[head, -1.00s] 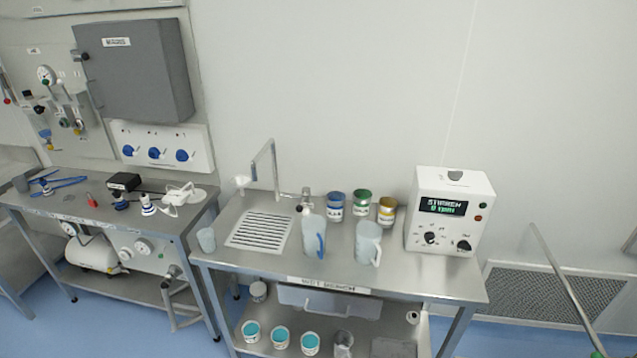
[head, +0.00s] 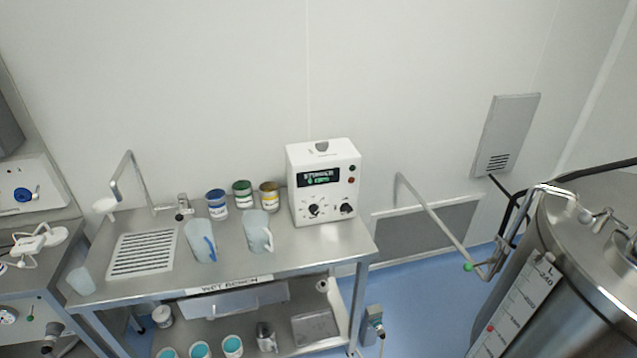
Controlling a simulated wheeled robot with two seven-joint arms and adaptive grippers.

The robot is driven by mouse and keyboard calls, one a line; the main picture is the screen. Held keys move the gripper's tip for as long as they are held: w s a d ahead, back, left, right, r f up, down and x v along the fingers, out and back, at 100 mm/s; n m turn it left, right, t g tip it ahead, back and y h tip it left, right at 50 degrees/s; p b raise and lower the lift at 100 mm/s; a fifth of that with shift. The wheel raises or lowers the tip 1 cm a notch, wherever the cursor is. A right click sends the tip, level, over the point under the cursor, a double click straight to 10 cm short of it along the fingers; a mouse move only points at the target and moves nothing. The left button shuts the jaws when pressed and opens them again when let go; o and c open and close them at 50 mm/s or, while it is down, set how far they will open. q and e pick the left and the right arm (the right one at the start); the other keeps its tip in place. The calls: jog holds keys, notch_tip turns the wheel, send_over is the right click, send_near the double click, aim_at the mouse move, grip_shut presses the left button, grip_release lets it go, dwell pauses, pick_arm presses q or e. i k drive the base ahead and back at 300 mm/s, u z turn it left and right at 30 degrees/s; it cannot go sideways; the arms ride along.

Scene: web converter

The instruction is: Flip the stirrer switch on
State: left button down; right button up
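The stirrer unit (head: 322,182) is a white box at the right end of the wet bench (head: 290,258), against the wall. Its dark display (head: 318,177) shows green and white text that seems to read "STIRRER" with "0 RPM" below. Two black knobs sit under the display, a left knob (head: 314,210) and a right knob (head: 346,208). Small dark and red round parts (head: 351,181) sit right of the display. I cannot tell which control is the switch or its position. Neither of my grippers is in view.
Two jugs, one with a blue handle (head: 201,241) and one clear (head: 257,231), stand left of the stirrer, before several tins (head: 243,194). A sink drainer (head: 143,253) is further left. A large steel tank (head: 590,270) stands at the right, with blue floor (head: 420,295) between.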

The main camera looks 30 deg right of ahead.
aim_at(344, 208)
jog(key=k, duration=0.65)
jog(key=z, duration=0.9)
jog(key=i, duration=1.55)
jog(key=u, duration=0.4)
